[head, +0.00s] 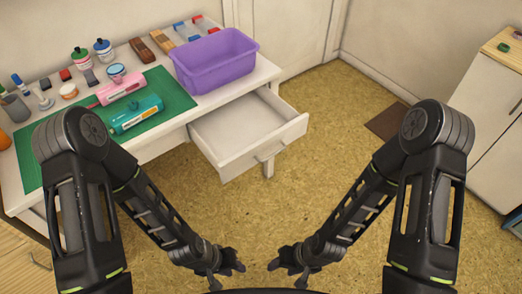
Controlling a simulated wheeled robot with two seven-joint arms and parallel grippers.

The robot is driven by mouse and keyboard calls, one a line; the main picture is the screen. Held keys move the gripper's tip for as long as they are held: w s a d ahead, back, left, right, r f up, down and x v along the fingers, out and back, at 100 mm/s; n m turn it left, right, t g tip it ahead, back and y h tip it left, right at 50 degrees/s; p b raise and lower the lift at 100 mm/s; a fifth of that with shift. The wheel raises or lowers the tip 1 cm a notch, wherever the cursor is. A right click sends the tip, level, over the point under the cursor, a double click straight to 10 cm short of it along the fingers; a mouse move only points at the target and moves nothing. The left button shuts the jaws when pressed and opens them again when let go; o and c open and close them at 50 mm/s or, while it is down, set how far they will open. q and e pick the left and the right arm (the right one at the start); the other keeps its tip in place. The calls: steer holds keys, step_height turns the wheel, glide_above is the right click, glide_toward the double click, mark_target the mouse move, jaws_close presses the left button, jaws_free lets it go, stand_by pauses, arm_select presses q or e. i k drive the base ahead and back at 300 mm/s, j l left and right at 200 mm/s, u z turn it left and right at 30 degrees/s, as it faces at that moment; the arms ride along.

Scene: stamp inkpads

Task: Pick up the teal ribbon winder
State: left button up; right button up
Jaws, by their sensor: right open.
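The teal ribbon winder (137,115) lies on the green mat (176,98) on the white desk. It is a rounded teal body with a pale label along its lower side. A pink object of similar shape (120,89) lies just behind it. My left gripper (229,270) is low at the bottom middle, in front of the desk and well away from the winder; its jaw state is unclear. My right gripper (285,270) is open and empty beside it, over the floor.
A purple bin (214,68) stands right of the mat. The desk's open, empty drawer (245,128) juts out below it. Bottles (81,57), blocks and stamps line the desk's back. A white cabinet (489,98) stands far right. The floor between is mostly clear, with a brown mat (387,122).

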mark_target(126, 119)
steer(key=j, duration=0.75)
steer(key=i+j, duration=0.1)
steer(key=j, duration=0.6)
steer(key=j+z, duration=0.25)
steer(key=j, duration=0.25)
steer(key=z, duration=1)
